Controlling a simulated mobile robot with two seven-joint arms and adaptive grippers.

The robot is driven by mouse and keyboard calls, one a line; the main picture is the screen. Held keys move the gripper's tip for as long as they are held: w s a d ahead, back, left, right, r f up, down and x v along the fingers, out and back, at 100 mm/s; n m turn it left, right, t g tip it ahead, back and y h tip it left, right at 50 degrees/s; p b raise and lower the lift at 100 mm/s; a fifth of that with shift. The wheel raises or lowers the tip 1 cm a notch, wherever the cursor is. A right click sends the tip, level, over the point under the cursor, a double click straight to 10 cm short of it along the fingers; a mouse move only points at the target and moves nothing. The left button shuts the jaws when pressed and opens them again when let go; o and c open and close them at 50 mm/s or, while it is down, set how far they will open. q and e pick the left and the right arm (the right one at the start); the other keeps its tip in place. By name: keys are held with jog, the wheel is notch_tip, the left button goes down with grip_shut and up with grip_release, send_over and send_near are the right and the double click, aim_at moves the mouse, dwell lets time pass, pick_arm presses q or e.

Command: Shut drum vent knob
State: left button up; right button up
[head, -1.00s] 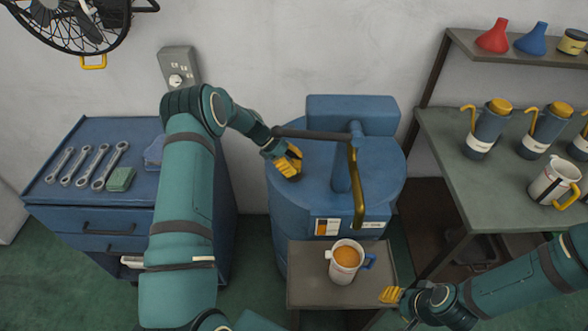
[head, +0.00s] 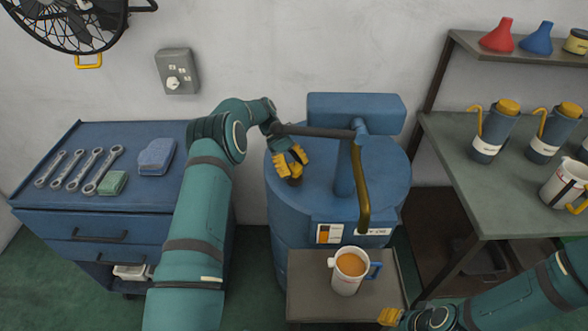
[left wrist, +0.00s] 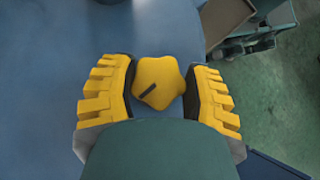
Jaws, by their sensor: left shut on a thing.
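The yellow vent knob (left wrist: 158,82) sits on the blue drum top (head: 385,190), with a dark mark on its face. My left gripper (left wrist: 158,90) has its yellow fingers on either side of the knob and is shut on it. In the head view my left gripper (head: 292,165) is at the left part of the drum top, and its fingers hide most of the knob. My right gripper (head: 390,316) is low at the right of the small stand, away from the drum; its fingers are too small to read.
A pump with a dark handle (head: 315,131) and brass spout (head: 360,190) rises from the drum. A mug of orange liquid (head: 348,270) stands on the small stand (head: 307,300). A blue tool cabinet (head: 95,225) is left, a shelf bench (head: 500,205) right.

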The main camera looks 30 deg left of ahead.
dwell(0.3)
pick_arm(q)
jog(key=o, duration=1.2)
jog(key=v, duration=0.7)
jog(key=shift+a+r, duration=0.15)
